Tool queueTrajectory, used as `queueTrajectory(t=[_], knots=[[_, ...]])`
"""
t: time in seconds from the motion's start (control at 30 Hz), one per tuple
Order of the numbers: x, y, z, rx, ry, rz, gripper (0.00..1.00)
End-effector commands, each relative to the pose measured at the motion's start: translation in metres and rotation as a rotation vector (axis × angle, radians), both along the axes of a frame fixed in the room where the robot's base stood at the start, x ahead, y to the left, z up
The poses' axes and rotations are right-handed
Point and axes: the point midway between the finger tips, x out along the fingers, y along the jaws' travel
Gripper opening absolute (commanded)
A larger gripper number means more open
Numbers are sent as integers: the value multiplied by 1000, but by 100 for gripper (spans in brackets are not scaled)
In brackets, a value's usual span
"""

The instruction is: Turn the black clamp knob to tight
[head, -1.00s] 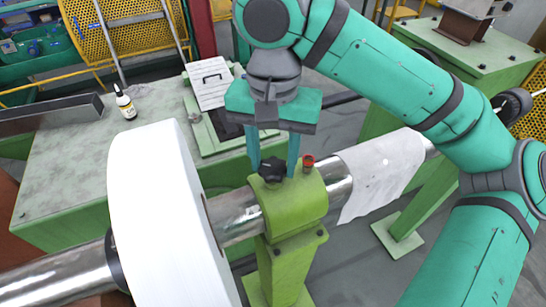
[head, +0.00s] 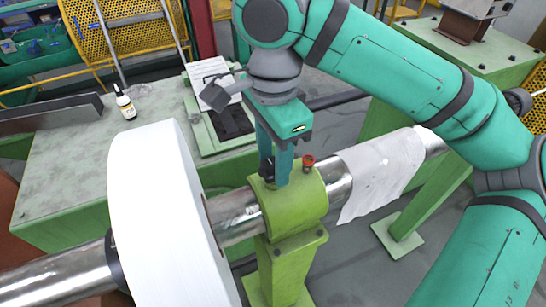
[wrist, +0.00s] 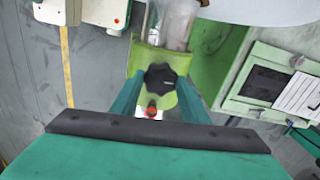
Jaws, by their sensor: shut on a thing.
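The black clamp knob (head: 267,169) sits on top of the green clamp block (head: 305,199), which is around the shiny steel shaft (head: 237,216). In the wrist view the lobed knob (wrist: 160,77) shows between my two teal fingers. My gripper (head: 274,173) points down from above and is shut on the knob. In the head view the fingers hide much of the knob. A small red-topped fitting (head: 308,163) stands on the block just right of the knob.
A big white reel (head: 165,215) is on the shaft left of the clamp. A white sheet (head: 382,172) drapes over the shaft on the right. A small bottle (head: 125,103) stands on the green bench (head: 75,150) behind.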

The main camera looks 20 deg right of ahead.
Motion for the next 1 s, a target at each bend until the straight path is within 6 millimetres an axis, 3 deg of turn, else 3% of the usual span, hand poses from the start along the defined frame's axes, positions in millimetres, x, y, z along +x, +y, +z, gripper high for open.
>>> queueTrajectory(t=[0.77, 0.8, 0.83, 1.0], knots=[[0, 0, 1, 0, -1, -100, 19], [0, 0, 1, 0, -1, -99, 51], [0, 0, 1, 0, -1, -99, 58], [0, 0, 0, 0, 0, -98, 60]])
